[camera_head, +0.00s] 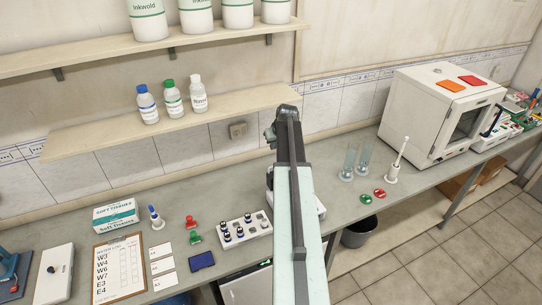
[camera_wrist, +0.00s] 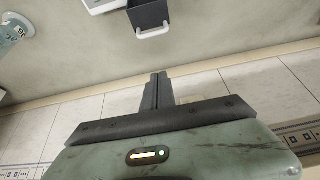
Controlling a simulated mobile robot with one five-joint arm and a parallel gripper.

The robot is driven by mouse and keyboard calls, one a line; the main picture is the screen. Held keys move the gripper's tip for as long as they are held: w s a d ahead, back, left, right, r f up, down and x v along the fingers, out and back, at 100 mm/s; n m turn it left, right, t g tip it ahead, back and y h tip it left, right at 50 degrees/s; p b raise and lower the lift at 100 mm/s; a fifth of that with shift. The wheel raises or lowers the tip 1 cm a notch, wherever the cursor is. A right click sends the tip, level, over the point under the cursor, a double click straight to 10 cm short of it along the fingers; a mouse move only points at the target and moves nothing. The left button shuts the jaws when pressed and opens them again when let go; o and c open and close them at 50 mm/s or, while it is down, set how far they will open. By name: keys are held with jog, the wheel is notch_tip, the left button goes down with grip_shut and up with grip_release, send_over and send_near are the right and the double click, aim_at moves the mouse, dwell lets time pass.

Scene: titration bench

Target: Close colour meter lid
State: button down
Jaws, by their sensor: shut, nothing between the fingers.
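The colour meter is mostly hidden behind my arm in the head view; a white body that looks like it (camera_head: 319,208) shows on the bench at the arm's right side. In the wrist view a white casing (camera_wrist: 104,5) shows at the top edge. Beside it is a dark grey box-like part with a white handle (camera_wrist: 153,33), which looks like the lid; its exact angle cannot be told. My gripper (camera_wrist: 158,76) is shut and empty, apart from the handle. In the head view my arm rises over the bench, and the fingertips are not clear there.
A white vial rack (camera_head: 258,230) stands just left of my arm. Glass cylinders (camera_head: 348,165), red and green pieces (camera_head: 366,198) and a white stand (camera_head: 392,174) are to the right. The bottle shelf (camera_head: 190,128) and tiled wall are close behind my arm's end.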

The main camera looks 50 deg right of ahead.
jog(key=b+x, duration=1)
jog(key=x, duration=0.1)
jog(key=s, duration=0.1)
jog(key=s+a, duration=0.1)
jog(key=s+p, duration=0.1)
jog(key=s, duration=0.1)
jog(key=shift+a+r, duration=0.25)
jog(key=shift+a, duration=0.1)
